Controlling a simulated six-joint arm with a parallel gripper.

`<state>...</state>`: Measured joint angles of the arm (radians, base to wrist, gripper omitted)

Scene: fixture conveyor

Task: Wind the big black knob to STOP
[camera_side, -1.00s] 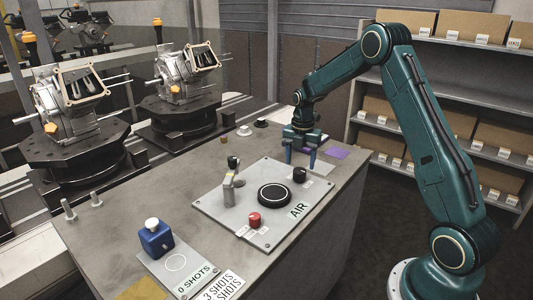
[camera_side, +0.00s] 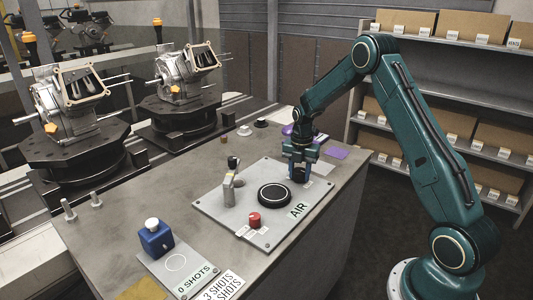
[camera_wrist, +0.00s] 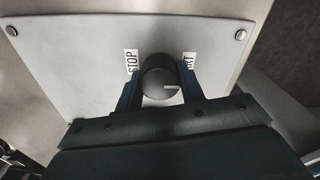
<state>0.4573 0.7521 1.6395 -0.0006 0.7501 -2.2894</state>
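The black knob (camera_wrist: 158,82) is on the far corner of the light grey panel (camera_side: 223,206); in the side view, the knob (camera_side: 298,175) is partly hidden by my gripper (camera_side: 300,168). In the wrist view, the STOP label (camera_wrist: 131,62) is at the knob's upper left and a partly covered label ending in "RT" (camera_wrist: 188,59) at its upper right. The knob's white mark points right. My gripper (camera_wrist: 161,84) has one finger on each side of the knob; the fingers look open around it, with little or no gap visible.
A blue block with a white button (camera_side: 156,238) stands nearer the front. Two engine fixtures stand at the left.

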